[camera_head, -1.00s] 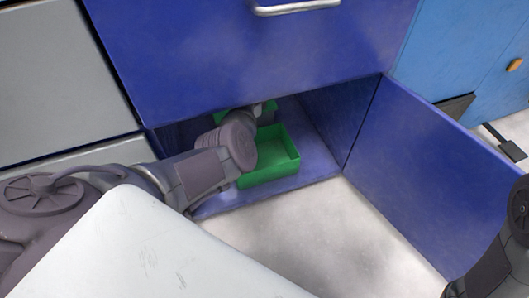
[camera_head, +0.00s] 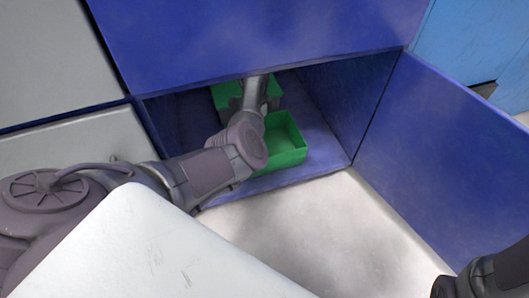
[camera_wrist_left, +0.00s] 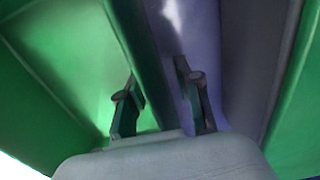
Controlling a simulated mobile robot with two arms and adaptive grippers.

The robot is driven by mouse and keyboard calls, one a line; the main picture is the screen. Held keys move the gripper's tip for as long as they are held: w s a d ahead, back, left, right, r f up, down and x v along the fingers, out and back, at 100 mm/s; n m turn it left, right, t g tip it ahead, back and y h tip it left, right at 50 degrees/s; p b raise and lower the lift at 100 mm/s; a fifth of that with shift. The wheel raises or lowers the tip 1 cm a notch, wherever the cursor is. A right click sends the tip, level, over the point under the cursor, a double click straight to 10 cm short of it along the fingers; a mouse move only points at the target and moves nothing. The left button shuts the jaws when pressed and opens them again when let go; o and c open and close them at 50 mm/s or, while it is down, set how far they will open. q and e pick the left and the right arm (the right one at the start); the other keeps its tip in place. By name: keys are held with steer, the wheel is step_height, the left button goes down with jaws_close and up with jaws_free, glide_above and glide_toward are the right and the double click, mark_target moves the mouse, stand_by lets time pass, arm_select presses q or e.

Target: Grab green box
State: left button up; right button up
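Two green boxes are inside the low blue cabinet. The front green box (camera_head: 285,143) is an open tray on the cabinet floor, partly covered by my left arm. The other green box (camera_head: 229,94) is farther back and left, mostly hidden by my wrist. My left gripper (camera_wrist_left: 156,72) points down with its fingers apart. In the left wrist view a green box wall (camera_wrist_left: 137,38) runs between the fingers, with a gap beside the right finger. I cannot tell which box that wall belongs to. My right gripper is out of view; only part of that arm shows.
A blue drawer front (camera_head: 250,40) overhangs the opening closely above my left wrist. The open blue door (camera_head: 440,150) stands on the right. The pale floor (camera_head: 300,225) in front is clear. Grey cabinet fronts (camera_head: 50,60) are at left.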

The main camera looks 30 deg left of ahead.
arm_select(q)
steer(key=shift+c, duration=0.3)
jaws_close()
stand_by(0.3)
